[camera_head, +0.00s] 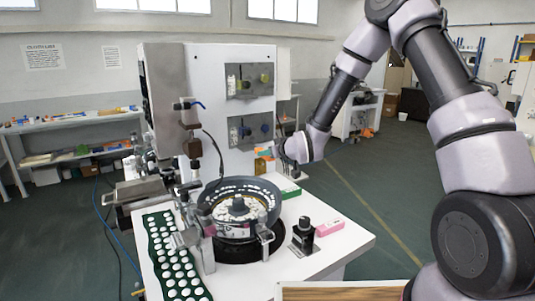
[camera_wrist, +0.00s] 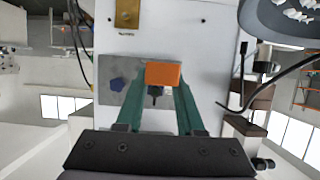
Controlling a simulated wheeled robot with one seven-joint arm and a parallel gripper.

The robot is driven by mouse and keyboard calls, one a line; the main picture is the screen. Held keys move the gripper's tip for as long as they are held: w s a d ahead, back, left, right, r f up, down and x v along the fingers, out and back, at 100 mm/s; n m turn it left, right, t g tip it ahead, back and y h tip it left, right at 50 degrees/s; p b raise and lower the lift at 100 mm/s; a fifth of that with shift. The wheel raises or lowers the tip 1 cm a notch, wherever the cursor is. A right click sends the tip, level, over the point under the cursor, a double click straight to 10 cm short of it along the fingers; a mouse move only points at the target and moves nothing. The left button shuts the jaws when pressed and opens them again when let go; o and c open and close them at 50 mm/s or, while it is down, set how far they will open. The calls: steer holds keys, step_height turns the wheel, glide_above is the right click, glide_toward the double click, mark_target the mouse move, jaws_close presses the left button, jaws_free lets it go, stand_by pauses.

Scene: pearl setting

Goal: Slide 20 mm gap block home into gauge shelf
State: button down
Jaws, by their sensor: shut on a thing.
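An orange block (camera_wrist: 163,74), which I take to be the 20 mm gap block, sits between the tips of my gripper's green fingers in the wrist view. My gripper (camera_wrist: 162,90) is shut on it. In the head view the orange block (camera_head: 264,153) shows small beside the white machine's front, held by my gripper (camera_head: 275,153). The block appears apart from the machine face, but the exact distance cannot be told. I cannot single out the gauge shelf with certainty. A grey plate with a blue knob (camera_wrist: 117,86) lies behind the block.
The white machine (camera_head: 210,75) has two recessed panels. A green tray of white discs (camera_head: 170,260) lies left. A black cable (camera_wrist: 245,100) hangs right.

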mark_target(260, 149)
steer(key=shift+s+d, duration=0.1)
steer(key=shift+d, duration=0.05)
steer(key=shift+w+a+f, duration=0.1)
steer(key=shift+w+a, duration=0.45)
steer(key=shift+w, duration=0.25)
steer(key=shift+w+a, duration=0.5)
steer(key=shift+w, duration=0.3)
steer(key=shift+w+a, duration=0.15)
steer(key=shift+w, duration=0.05)
steer(key=shift+w+a, duration=0.4)
steer(key=shift+w, duration=0.25)
steer(key=shift+w, duration=0.1)
steer(key=shift+a, duration=0.1)
steer(key=shift+w+a, duration=0.55)
steer(key=shift+w, duration=0.25)
steer(key=shift+w, duration=0.1)
